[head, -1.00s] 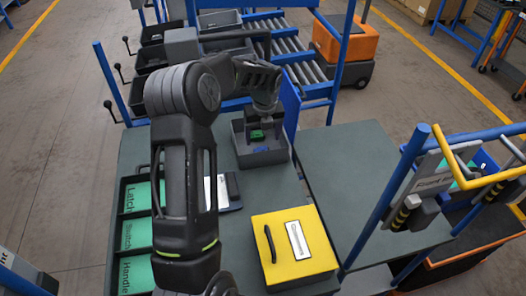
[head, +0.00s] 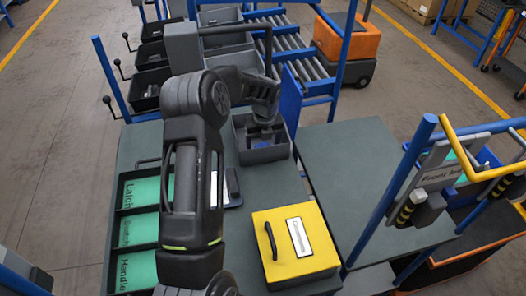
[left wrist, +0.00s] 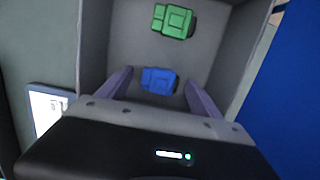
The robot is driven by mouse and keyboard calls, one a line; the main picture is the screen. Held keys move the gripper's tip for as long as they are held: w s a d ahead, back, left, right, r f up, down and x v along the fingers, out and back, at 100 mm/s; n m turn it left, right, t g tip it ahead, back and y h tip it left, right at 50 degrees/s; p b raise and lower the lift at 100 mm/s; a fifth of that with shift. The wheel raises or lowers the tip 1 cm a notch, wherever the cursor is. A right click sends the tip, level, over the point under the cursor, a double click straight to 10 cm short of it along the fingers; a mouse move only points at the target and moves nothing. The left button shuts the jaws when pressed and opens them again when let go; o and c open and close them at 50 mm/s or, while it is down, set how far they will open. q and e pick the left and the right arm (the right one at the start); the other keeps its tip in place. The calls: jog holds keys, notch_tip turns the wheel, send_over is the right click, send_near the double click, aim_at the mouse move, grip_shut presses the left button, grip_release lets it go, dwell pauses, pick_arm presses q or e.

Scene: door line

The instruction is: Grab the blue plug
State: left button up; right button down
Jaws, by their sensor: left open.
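The blue plug (left wrist: 158,80) lies in a grey bin (head: 270,156), and in the left wrist view it sits between my two gripper fingers. A green plug (left wrist: 174,21) lies farther up in the same bin, apart from the blue one. My left gripper (head: 262,138) reaches down into the bin and is open, with one finger on each side of the blue plug. I cannot tell whether the fingers touch it. In the head view the gripper and arm mostly hide both plugs. My right gripper is not in view.
A yellow-lidded box (head: 295,246) stands on the table in front of the bin. Green labelled trays (head: 137,231) are at the left. A blue panel (head: 290,101) rises beside the bin's right side. The table's right part (head: 365,180) is clear.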

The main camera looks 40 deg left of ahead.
pick_arm(q)
jog(key=shift+c, duration=0.2)
dwell(0.4)
jog(key=c, duration=1.4)
